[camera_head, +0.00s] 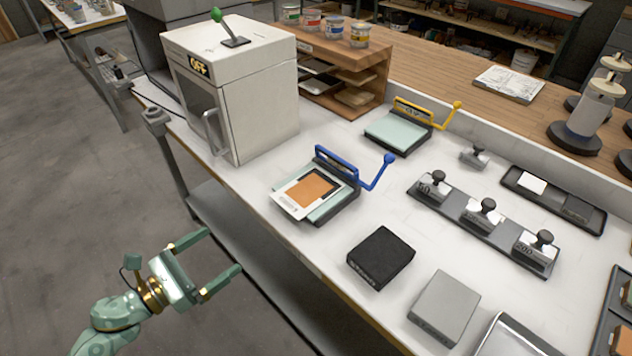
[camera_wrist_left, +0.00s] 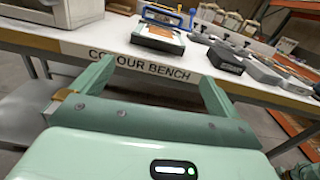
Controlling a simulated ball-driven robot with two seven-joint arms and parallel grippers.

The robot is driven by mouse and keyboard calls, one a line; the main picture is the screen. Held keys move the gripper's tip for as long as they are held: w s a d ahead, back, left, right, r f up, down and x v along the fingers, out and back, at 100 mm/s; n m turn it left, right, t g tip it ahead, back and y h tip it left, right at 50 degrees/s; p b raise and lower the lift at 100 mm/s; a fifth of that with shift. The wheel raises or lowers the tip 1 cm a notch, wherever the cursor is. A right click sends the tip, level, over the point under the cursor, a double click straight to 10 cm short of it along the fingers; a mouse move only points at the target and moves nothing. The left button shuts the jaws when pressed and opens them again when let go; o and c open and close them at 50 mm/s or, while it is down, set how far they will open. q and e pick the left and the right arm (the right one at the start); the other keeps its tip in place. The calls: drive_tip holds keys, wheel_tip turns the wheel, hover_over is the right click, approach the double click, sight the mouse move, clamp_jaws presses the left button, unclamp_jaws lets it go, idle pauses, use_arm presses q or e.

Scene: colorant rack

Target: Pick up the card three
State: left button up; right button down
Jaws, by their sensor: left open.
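The card also shows small in the left wrist view (camera_wrist_left: 160,31). My left gripper (camera_head: 222,259) is open and empty in front of the bench, left of and nearer than the card. In the left wrist view its two fingers (camera_wrist_left: 155,80) spread below the bench edge. My right gripper is not in view.
A white oven marked OFF (camera_head: 255,110) stands left of the blue press. A similar yellow-levered press (camera_head: 398,132) stands behind. The bench's front edge (camera_head: 290,275) lies beside my gripper.

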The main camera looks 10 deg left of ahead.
use_arm(q)
drive_tip(key=p, duration=0.1)
approach(279, 222)
drive_tip(key=w+d+r, duration=0.3)
drive_tip(key=w+r, duration=0.1)
drive_tip(key=x, duration=0.5)
drive_tip(key=shift+d+f, duration=0.15)
drive_tip(key=c, duration=0.7)
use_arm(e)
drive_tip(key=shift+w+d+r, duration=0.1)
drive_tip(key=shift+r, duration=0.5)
